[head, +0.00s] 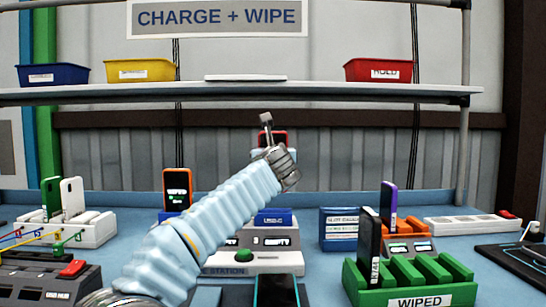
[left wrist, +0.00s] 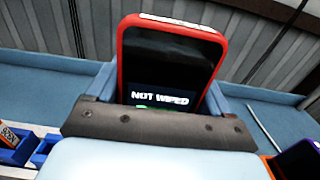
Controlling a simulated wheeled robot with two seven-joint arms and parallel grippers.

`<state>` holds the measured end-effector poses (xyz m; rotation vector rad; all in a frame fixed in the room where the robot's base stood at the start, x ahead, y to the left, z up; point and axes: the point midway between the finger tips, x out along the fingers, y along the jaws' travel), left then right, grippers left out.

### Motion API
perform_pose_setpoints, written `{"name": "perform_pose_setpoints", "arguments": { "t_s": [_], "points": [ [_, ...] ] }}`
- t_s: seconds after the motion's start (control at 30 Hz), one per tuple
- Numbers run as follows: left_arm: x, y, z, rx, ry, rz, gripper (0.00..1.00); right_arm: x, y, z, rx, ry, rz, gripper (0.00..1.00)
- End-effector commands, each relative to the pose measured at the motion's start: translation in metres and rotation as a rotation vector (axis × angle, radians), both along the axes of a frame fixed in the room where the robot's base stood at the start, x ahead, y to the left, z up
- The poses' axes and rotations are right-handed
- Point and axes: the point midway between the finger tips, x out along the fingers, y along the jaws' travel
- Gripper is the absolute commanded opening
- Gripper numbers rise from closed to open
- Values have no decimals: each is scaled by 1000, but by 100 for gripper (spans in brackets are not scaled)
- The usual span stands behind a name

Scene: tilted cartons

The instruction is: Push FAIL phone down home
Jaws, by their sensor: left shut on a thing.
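The red phone (left wrist: 165,65) stands nearly upright, slightly tilted, in the left wrist view, its dark screen reading "NOT WIPED". It sits between the fingers of my left gripper (head: 268,152), which is shut on it. In the head view only the red top of the phone (head: 272,136) shows behind the gripper, above the station. The white station (head: 255,263) below has "EMPTY" labels on its front; my left arm hides part of it. My right gripper is not in view.
An orange-cased phone (head: 177,190) stands at left. A green "WIPED" rack (head: 420,298) at front right holds a dark phone (head: 370,240). A purple phone (head: 388,207) stands in an orange dock (head: 408,247). A shelf (head: 240,92) with bins spans the back.

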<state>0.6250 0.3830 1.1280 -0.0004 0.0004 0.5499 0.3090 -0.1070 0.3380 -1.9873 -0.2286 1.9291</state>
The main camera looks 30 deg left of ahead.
Motion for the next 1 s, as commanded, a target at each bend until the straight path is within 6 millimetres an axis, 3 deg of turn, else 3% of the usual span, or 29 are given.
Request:
{"name": "perform_pose_setpoints", "arguments": {
  "t_s": [1.0],
  "points": [
    [0,0,-12,1,-1,0,44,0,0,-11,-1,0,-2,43]
  ]
}}
